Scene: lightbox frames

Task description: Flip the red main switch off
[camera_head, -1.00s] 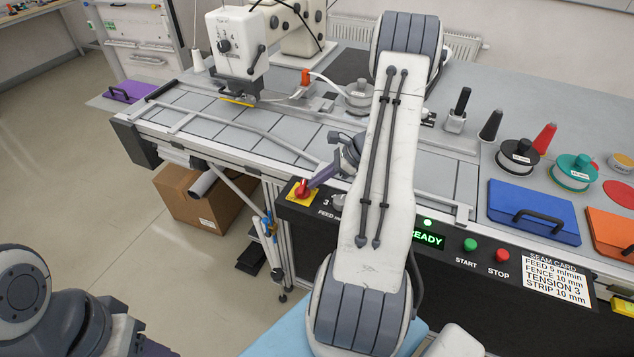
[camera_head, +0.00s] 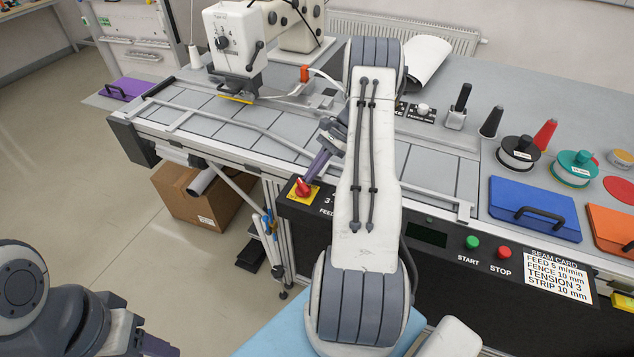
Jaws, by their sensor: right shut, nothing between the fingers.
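The red main switch (camera_head: 303,187) is a red knob on a yellow plate at the left end of the black control panel (camera_head: 345,215). My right gripper (camera_head: 311,177) is shut and empty, its purple fingertips right at the upper right side of the knob. I cannot tell whether they touch it. The display (camera_head: 427,235) on the panel is dark. My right arm hides part of the panel. My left gripper (camera_head: 157,346) shows only partly at the bottom left, far from the switch; its jaw opening cannot be made out.
The green start button (camera_head: 472,242) and red stop button (camera_head: 503,252) sit right of the display. A blue case (camera_head: 533,208), spools and cones stand on the table's right. A sewing machine (camera_head: 235,42) stands at the back. A cardboard box (camera_head: 200,205) is below.

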